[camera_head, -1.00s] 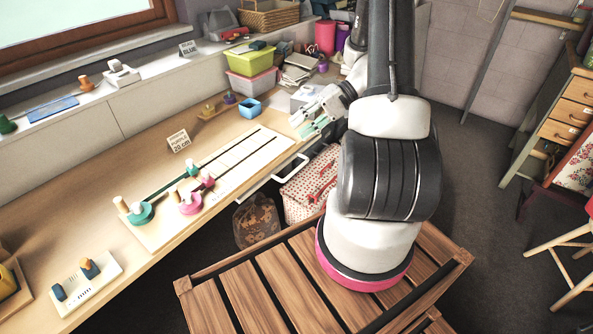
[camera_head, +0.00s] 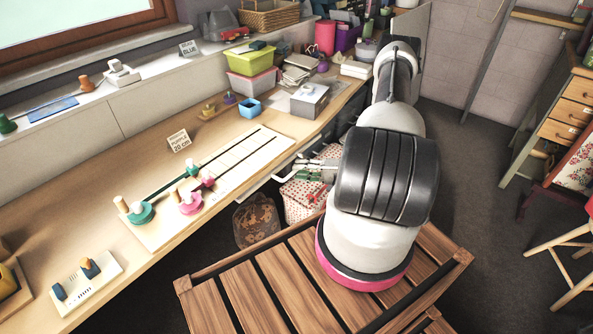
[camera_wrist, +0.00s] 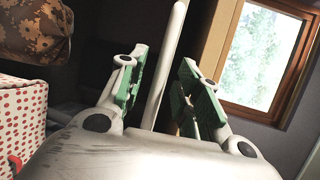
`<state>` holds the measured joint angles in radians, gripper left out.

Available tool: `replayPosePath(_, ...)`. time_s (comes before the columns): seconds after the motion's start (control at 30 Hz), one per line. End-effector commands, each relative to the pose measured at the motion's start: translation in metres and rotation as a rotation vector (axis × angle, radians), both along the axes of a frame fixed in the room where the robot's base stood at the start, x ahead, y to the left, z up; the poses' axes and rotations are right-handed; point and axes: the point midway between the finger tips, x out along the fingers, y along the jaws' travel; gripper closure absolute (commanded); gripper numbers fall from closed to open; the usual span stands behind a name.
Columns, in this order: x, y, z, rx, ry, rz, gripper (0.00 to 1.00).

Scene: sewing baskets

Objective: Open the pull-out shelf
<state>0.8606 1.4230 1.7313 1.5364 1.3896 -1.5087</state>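The white bar handle (camera_head: 262,185) of the pull-out shelf runs along the underside of the workbench's front edge. The shelf itself is hidden under the worktop. My gripper (camera_head: 301,172) is just in front of the bench edge at the right part of the handle. In the wrist view the white bar (camera_wrist: 173,45) passes lengthwise between the two green-padded fingers of my gripper (camera_wrist: 163,68). The fingers are apart, with a visible gap on each side of the bar.
A dotted box (camera_head: 300,205) and a brown patterned bag (camera_head: 257,222) stand below the bench edge. The worktop (camera_head: 85,215) holds a slotted board (camera_head: 225,165), a grey box (camera_head: 309,98) and stacked bins (camera_head: 250,67). A wooden slatted platform (camera_head: 260,285) lies beneath my arm.

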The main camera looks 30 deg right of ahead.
Motion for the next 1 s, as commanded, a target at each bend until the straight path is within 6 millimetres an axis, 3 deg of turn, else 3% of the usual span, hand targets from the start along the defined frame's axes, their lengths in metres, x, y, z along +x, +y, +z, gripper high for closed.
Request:
replayPosePath(0.2,0.015,0.014,-0.004,0.000,0.000,0.001,0.66)
replayPosePath(0.47,0.016,0.015,-0.004,0.001,0.001,0.000,0.66)
replayPosePath(0.67,0.016,0.015,-0.004,0.001,0.001,0.001,1.00)
replayPosePath(1.0,0.011,0.013,-0.004,0.000,0.001,0.000,1.00)
